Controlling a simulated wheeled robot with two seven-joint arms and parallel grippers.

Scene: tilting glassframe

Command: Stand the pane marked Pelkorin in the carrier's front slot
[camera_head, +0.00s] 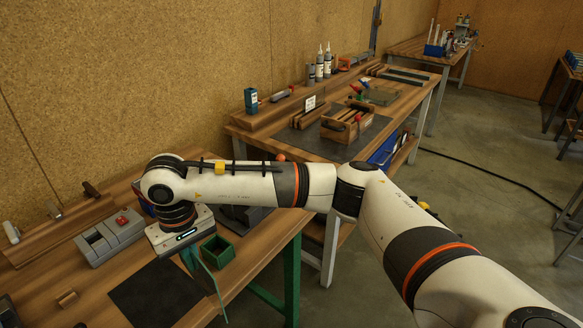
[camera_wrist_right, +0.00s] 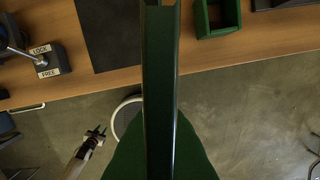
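My right gripper (camera_head: 188,252) hangs over the front of the near bench, seen from behind its wrist. It appears shut on a thin green-tinted glass pane (camera_head: 208,284), which hangs below it, steeply tilted, near the bench's front edge. In the right wrist view the pane (camera_wrist_right: 158,95) runs edge-on up the middle, with the floor and bench edge behind it. No name on the pane can be read. Slotted wooden blocks (camera_head: 304,116) with a white card stand on the farther bench; I cannot tell whether they are the carrier.
A small green open box (camera_head: 218,251) stands close right of the gripper. A dark mat (camera_head: 152,292) lies bare on the near bench (camera_head: 62,283). A grey block with a red part (camera_head: 110,238) is at left. A wooden tote (camera_head: 347,124) stands on the farther bench.

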